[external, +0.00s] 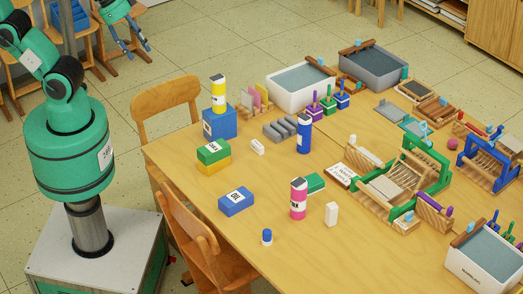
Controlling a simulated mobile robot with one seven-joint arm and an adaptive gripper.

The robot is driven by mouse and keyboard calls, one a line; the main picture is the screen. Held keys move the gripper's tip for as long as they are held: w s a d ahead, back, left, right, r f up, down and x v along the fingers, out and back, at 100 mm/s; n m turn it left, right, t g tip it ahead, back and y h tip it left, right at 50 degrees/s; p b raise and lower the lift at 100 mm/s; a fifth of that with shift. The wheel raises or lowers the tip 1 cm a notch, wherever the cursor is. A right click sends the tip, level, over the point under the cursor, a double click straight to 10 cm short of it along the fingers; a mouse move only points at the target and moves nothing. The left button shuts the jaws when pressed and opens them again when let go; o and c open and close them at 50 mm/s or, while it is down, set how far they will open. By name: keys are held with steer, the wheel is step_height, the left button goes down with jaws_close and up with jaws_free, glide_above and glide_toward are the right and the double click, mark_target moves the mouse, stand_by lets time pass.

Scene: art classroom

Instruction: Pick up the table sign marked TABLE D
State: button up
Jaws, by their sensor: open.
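A small white card with dark lettering and a brown edge (342,176) lies or leans on the table beside the green loom. It looks like a sign, but its lettering is too small to read, so I cannot tell whether it says TABLE D. My gripper (134,48) is at the top left, off the table and well away from the card. Its bluish fingers are apart and nothing shows between them.
On the wooden table (190,160) stand a pink bottle (298,199), a blue bottle (304,134), a yellow bottle on a blue box (219,122), a green loom (405,175) and grey-water tubs (300,78). Chairs (168,103) line the near left edge.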

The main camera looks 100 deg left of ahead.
steer(key=w+a+f+n+g, duration=0.25)
steer(key=w+n, duration=0.45)
steer(key=w, duration=0.5)
steer(key=n+g, duration=0.3)
steer(key=n, duration=1.6)
glide_above(258, 147)
steer(key=a, duration=0.2)
step_height(258, 147, down, 35)
steer(key=shift+w+a+f+p, duration=0.1)
steer(key=shift+a+f+p, duration=0.15)
steer(key=shift+p, duration=0.2)
steer(key=shift+f+b, duration=0.65)
steer(key=shift+f, duration=3.55)
